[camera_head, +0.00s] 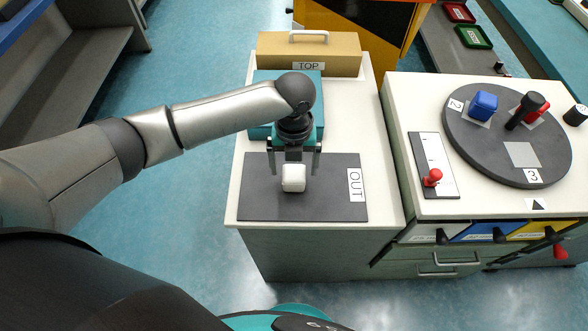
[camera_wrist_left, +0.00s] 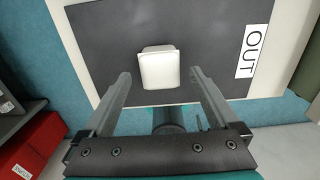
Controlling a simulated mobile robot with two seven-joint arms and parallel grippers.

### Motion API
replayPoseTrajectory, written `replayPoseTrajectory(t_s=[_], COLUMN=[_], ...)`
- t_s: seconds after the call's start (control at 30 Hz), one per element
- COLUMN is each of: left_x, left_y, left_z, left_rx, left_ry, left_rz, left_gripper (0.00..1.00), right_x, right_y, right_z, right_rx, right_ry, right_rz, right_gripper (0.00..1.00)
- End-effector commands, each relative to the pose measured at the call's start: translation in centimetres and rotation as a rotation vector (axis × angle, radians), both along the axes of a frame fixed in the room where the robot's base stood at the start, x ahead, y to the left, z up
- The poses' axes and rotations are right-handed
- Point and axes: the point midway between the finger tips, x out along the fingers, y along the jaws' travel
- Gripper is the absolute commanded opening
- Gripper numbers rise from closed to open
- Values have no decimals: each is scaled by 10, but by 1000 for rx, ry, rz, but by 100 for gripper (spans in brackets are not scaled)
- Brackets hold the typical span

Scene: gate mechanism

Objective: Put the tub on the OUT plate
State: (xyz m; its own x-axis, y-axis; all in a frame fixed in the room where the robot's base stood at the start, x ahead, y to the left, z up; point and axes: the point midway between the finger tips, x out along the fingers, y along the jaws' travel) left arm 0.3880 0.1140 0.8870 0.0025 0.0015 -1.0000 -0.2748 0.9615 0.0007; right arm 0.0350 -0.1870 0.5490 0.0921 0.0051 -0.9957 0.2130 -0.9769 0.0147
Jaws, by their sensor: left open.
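A small white tub (camera_head: 293,178) stands on the dark grey OUT plate (camera_head: 340,201), around the plate's middle. It also shows in the left wrist view (camera_wrist_left: 159,70), on the same plate (camera_wrist_left: 210,28) with the white OUT label to its right. My left gripper (camera_head: 293,172) is over the plate at the tub. Its fingers are open (camera_wrist_left: 160,80), one to each side of the tub, with a visible gap on both sides in the wrist view. My right gripper is not in view.
A tan box (camera_head: 345,50) with a handle and TOP label stands behind a teal block (camera_head: 262,90). At the right, a cabinet carries a grey turntable (camera_head: 470,145) with blue and red blocks, and a red-knobbed slider (camera_head: 432,178). Drawers lie below.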

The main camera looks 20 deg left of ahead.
Motion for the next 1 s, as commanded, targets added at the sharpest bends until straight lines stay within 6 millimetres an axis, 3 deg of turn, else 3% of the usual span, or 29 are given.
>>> replayPoseTrajectory(t_s=[0.03, 0.2, 0.4, 0.6, 1.0], left_x=[1, 1, 1, 0, 0], left_y=[0, 0, -1, 0, 0], left_z=[15, 52, 82, 91, 91], left_rx=[-2, -1, -2, -1, -1], left_ry=[-4, -3, -2, 2, 2], left_rz=[0, 0, 1, 1, 1], left_gripper=[94, 94, 94, 94, 94], right_x=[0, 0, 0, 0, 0], right_y=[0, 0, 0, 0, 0], right_z=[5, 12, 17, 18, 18], right_rx=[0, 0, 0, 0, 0], right_ry=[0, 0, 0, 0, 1], right_rz=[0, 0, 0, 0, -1], right_gripper=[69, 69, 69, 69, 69])
